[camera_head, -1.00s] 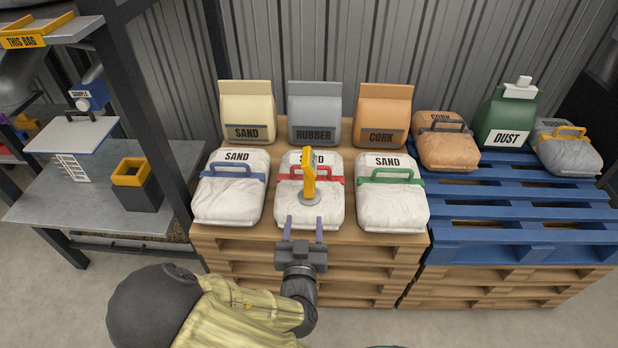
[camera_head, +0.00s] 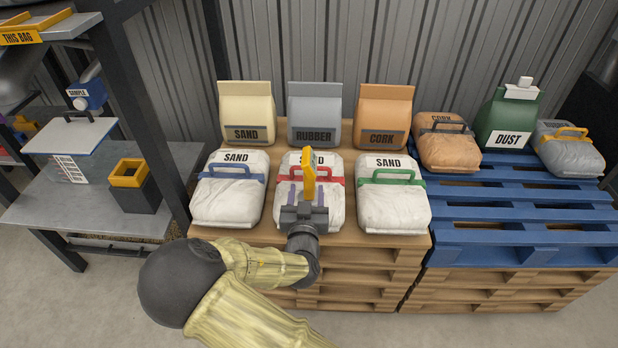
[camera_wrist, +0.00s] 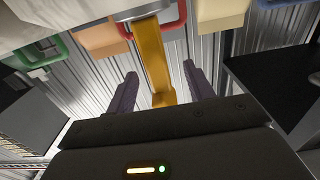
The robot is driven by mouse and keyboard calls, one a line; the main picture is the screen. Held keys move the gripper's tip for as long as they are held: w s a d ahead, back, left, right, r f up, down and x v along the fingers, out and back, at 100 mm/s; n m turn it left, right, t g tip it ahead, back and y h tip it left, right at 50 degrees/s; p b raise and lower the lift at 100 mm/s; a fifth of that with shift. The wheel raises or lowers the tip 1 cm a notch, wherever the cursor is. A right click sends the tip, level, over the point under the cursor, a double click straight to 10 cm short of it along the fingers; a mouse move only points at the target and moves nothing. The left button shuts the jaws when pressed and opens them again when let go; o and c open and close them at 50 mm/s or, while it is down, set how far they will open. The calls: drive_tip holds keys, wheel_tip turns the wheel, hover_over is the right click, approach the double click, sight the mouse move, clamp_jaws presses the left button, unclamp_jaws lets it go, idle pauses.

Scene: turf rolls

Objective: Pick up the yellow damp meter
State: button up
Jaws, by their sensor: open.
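The yellow damp meter (camera_head: 308,172) stands upright on the middle white sand bag (camera_head: 332,208), the one with the red handle. In the wrist view the meter (camera_wrist: 153,62) is a yellow bar rising from a pale round base, its end between my finger tips. My gripper (camera_head: 307,194) is open, its two purple fingers one on each side of the meter. In the wrist view my gripper (camera_wrist: 160,88) shows gaps between both fingers and the meter. The meter's base is mostly hidden behind my gripper in the head view.
White sand bags with a blue handle (camera_head: 228,200) and a green handle (camera_head: 393,205) flank the middle bag on the wooden pallet (camera_head: 345,256). Upright sand, rubber and cork bags stand behind. A blue pallet (camera_head: 520,230) is at right, a metal bench (camera_head: 75,205) at left.

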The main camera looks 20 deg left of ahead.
sight(310, 154)
drive_tip(key=x, duration=0.3)
drive_tip(key=b+x, duration=0.1)
drive_tip(key=x, duration=0.1)
drive_tip(key=shift+d, duration=0.25)
drive_tip(key=shift+r, duration=0.1)
clamp_jaws()
wheel_tip(310, 154, up, 10)
drive_tip(key=p, duration=0.3)
idle(0.3)
idle(0.5)
